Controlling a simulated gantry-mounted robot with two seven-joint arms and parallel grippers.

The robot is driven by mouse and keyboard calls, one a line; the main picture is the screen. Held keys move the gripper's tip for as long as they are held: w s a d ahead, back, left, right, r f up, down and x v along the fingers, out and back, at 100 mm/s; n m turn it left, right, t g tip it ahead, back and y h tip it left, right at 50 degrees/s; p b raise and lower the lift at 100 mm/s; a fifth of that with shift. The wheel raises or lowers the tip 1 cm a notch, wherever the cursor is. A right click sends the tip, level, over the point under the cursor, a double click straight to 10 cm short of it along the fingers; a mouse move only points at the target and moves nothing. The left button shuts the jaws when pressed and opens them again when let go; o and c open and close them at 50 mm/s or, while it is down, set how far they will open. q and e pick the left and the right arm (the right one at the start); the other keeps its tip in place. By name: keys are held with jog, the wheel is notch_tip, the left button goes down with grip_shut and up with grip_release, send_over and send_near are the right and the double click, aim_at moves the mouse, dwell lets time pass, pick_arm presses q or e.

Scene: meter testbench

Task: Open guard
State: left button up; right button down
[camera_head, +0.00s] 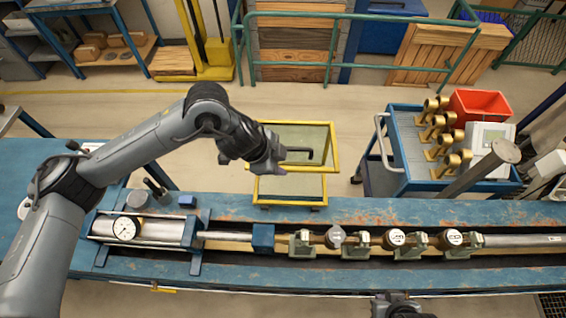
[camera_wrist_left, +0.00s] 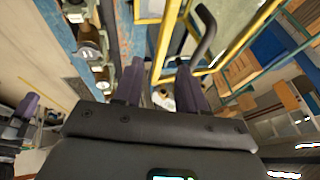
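The guard (camera_head: 334,150) is a yellow frame with clear panels behind the bench's back edge. Its dark bar handle (camera_head: 308,152) is on the side facing the bench. The guard frame (camera_wrist_left: 165,40) and the handle (camera_wrist_left: 207,35) also show in the left wrist view. My left gripper (camera_head: 280,162) is just left of the handle in the head view. Its two purple fingers (camera_wrist_left: 160,85) are apart, with no grasp visible; contact with the handle is unclear. My right gripper (camera_head: 398,306) is cut off at the bottom edge, and its fingers are unclear.
The blue bench (camera_head: 350,211) carries a row of round meters (camera_head: 395,238) and a dial gauge (camera_head: 126,229). A blue cart (camera_head: 400,135) with brass parts and a red bin (camera_head: 478,104) stands at right. A green railing (camera_head: 345,17) lies behind; floor between is open.

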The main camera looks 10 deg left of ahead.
pick_arm(q)
jog(key=v, duration=0.7)
jog(key=shift+r, duration=0.3)
jog(key=shift+a, duration=0.1)
